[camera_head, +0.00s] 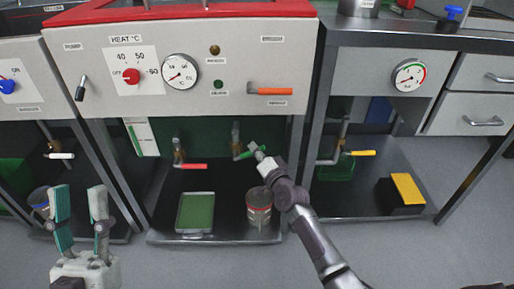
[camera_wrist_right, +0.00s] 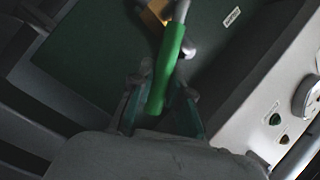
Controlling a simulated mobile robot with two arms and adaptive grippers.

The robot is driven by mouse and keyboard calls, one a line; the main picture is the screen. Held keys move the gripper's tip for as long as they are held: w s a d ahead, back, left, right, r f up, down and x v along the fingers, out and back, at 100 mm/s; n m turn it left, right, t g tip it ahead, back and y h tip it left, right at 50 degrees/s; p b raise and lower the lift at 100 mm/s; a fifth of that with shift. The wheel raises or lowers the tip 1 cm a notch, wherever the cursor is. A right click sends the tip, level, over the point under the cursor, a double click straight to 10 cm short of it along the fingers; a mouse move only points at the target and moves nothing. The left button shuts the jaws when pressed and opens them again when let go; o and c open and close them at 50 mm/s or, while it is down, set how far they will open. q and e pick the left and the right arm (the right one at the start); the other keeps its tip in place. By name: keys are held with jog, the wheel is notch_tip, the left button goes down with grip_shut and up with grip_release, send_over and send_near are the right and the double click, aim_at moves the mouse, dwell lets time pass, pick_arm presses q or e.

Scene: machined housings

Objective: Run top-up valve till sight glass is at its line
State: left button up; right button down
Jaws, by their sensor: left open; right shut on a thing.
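A valve with a green lever handle (camera_head: 250,153) is at the back of the bay under the red-topped machine. My right gripper (camera_head: 258,154) is shut on this handle. In the right wrist view the green handle (camera_wrist_right: 169,65) runs down between the fingers of my right gripper (camera_wrist_right: 162,103). A narrow white plate with a green strip (camera_head: 142,137), which looks like the sight glass, stands at the bay's left; its level and line are too small to read. My left gripper (camera_head: 80,205) is open and empty at the lower left, away from the valves.
A red-handled valve (camera_head: 190,166) is left of the green one. A tray with green content (camera_head: 195,213) and a can (camera_head: 259,207) stand on the shelf below. A yellow-handled valve (camera_head: 361,153) and a black-and-yellow box (camera_head: 403,192) are in the right bay.

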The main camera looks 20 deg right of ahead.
pick_arm(q)
jog(key=shift+w+d+f+g+y, duration=0.15)
jog(key=shift+w+f+g+y, duration=0.35)
jog(key=shift+w+f+g, duration=0.5)
pick_arm(e)
jog(key=shift+a, duration=0.1)
pick_arm(q)
jog(key=shift+w+r, duration=0.1)
pick_arm(e)
jog(key=c, duration=1.1)
grip_release()
pick_arm(q)
jog(key=shift+h, duration=0.3)
pick_arm(e)
jog(key=s+d, duration=0.2)
jog(key=s, duration=0.9)
jog(key=shift+s+r, duration=0.2)
jog(key=shift+s, duration=0.2)
